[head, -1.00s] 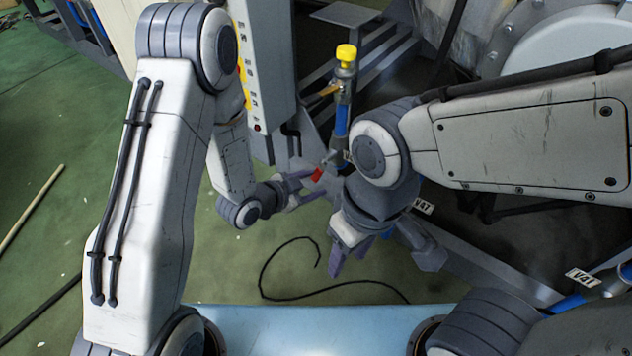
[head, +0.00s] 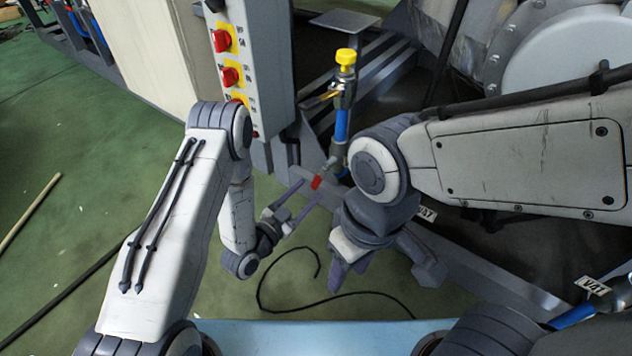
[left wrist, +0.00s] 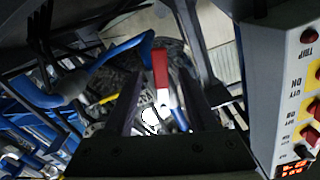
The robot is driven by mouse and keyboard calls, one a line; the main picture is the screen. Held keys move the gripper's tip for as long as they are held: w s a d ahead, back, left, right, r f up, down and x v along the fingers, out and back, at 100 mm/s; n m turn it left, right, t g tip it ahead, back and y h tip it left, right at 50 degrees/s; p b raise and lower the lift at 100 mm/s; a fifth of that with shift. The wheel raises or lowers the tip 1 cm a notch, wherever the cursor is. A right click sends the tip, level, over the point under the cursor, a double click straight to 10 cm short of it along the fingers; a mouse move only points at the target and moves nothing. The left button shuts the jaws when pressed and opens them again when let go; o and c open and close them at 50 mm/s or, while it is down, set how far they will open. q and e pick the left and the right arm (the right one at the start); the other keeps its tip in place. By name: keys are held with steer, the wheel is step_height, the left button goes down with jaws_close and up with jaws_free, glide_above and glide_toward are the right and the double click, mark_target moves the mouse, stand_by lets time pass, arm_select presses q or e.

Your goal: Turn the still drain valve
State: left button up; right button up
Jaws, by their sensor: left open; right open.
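The red valve handle (head: 316,183) is low on the frame, below a blue pipe (head: 341,126). In the left wrist view the red handle (left wrist: 160,68) appears between my two dark fingers, near their tips. My left gripper (head: 308,190) is open, its fingers pointing up and right at the handle; I cannot tell whether they touch it. My right gripper (head: 345,274) is open and empty, pointing down, below and right of the handle. My right arm hides part of the frame and a label (head: 428,213).
A yellow knob (head: 346,57) tops the blue pipe. A grey control box (head: 262,80) with red switches stands left of it and also shows in the left wrist view (left wrist: 275,80). A black cable (head: 345,298) lies on the green floor. Another label (head: 592,286) is at right.

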mark_target(315, 184)
arm_select(q)
steer(key=b+x, duration=0.1)
steer(key=x, duration=0.4)
jaws_close()
stand_by(1.4)
